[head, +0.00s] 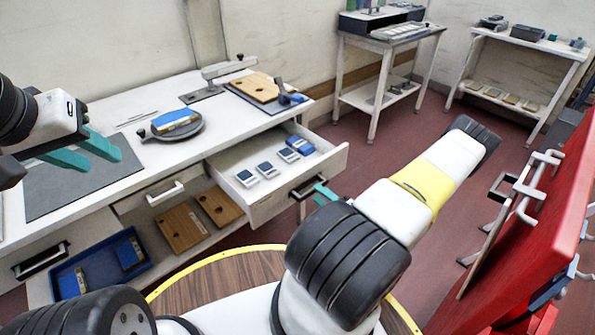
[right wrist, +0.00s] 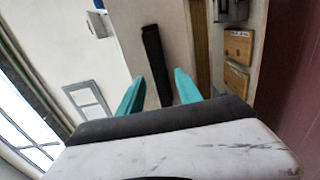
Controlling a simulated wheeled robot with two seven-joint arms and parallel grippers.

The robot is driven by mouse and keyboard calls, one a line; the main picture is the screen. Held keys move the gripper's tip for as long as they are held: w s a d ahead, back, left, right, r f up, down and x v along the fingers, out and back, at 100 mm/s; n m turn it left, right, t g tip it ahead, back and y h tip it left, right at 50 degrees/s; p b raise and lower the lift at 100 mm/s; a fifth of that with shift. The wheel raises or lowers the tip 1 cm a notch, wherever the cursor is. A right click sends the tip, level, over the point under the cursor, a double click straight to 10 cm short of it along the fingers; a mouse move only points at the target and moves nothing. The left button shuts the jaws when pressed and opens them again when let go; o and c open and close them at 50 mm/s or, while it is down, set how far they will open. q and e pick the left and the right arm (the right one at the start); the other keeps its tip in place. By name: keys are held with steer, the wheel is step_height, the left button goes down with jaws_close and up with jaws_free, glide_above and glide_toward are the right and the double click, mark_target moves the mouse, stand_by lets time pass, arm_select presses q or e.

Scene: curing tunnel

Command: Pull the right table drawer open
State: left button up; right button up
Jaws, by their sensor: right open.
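The right table drawer (head: 325,163) stands pulled out from the table, with several small blue and grey devices inside. Its dark handle (head: 308,186) is on the drawer front. My right gripper (head: 325,194) is beside the handle, its body mostly hidden behind my arm. In the right wrist view its two teal fingers (right wrist: 158,88) are apart, with the dark handle (right wrist: 152,55) showing between them. I cannot tell whether they touch it. My left gripper (head: 104,160) is open and empty above the grey mat at the left of the table.
The white table (head: 110,110) carries a grey mat (head: 70,190), a round dish (head: 172,126) and a clamp arm. Below are wooden boards and a blue tray (head: 98,268). A red panel with hooks (head: 550,210) stands at the right. Red floor is free beyond the drawer.

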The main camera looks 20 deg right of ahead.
steer(key=v, duration=0.4)
steer(key=shift+r, duration=0.1)
stand_by(0.3)
steer(key=a+r+n+g+y, duration=0.3)
steer(key=a+r+n+g, duration=0.45)
steer(key=r+n, duration=0.55)
steer(key=a+r+n+g+y, duration=0.3)
steer(key=a+r+n+g, duration=0.55)
steer(key=n, duration=0.55)
steer(key=s+a+r+n+t+h, duration=0.2)
steer(key=s+r+n+h, duration=0.3)
steer(key=r+n, duration=0.5)
steer(key=s+a+r+n+t+h, duration=0.2)
steer(key=s+r+n+h, duration=0.3)
steer(key=r+n, duration=0.5)
steer(key=n+t, duration=0.1)
steer(key=n, duration=0.2)
steer(key=shift+s+r+n, duration=0.2)
steer(key=shift+s+n, duration=0.2)
steer(key=shift+a, duration=0.1)
stand_by(1.7)
